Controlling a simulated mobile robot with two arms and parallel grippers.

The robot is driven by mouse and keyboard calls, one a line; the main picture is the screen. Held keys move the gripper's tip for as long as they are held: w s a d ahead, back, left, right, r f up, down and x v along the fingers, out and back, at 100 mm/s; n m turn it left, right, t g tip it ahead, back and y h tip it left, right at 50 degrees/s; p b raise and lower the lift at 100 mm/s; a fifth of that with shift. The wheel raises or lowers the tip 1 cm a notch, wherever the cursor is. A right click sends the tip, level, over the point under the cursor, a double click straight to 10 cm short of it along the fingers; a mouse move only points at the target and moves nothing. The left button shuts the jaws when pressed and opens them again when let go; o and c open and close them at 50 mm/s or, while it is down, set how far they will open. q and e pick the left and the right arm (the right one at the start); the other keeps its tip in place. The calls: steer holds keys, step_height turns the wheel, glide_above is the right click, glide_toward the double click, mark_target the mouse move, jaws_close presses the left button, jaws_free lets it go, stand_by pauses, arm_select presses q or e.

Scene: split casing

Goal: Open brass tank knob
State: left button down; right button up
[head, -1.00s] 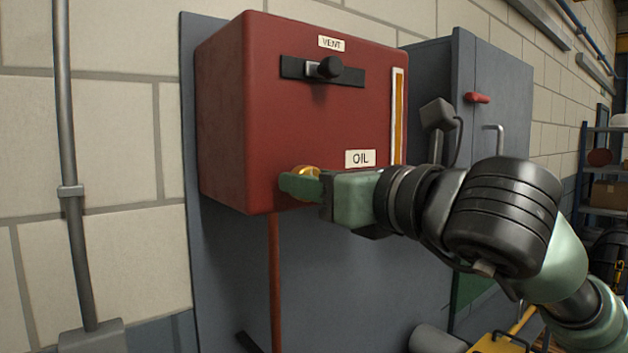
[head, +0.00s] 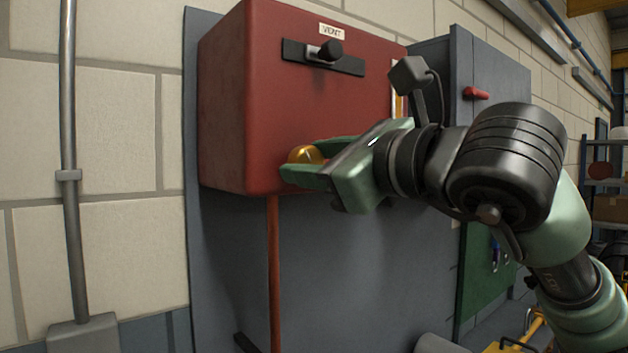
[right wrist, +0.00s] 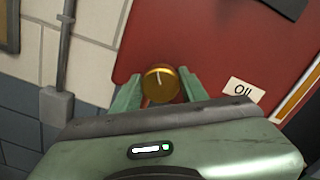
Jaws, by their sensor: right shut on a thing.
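The brass tank knob (head: 305,155) sits low on the front of the red tank (head: 290,100). In the right wrist view the brass knob (right wrist: 161,84) shows round, with a pale line across its face. My right gripper (head: 306,164) is shut on the knob, one green finger on each side of it. The gripper (right wrist: 158,90) also shows in the right wrist view, turned relative to the tank. The OIL label (right wrist: 243,91) is right of the knob there; in the head view my arm hides it. My left gripper is not in view.
A black slider knob (head: 331,50) on a dark bar is under the VENT label (head: 331,30) above. A red pipe (head: 274,270) runs down from the tank. A grey cabinet (head: 500,80) with a red handle stands to the right.

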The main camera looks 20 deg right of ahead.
steer(key=shift+a+f+n+b, duration=0.1)
steer(key=shift+n+b, duration=0.75)
steer(key=shift+n, duration=1.8)
steer(key=shift+a+f+n+b, duration=0.1)
steer(key=shift+n+b, duration=0.7)
steer(key=shift+n, duration=1.85)
steer(key=o, duration=1.3)
steer(key=shift+o, duration=0.2)
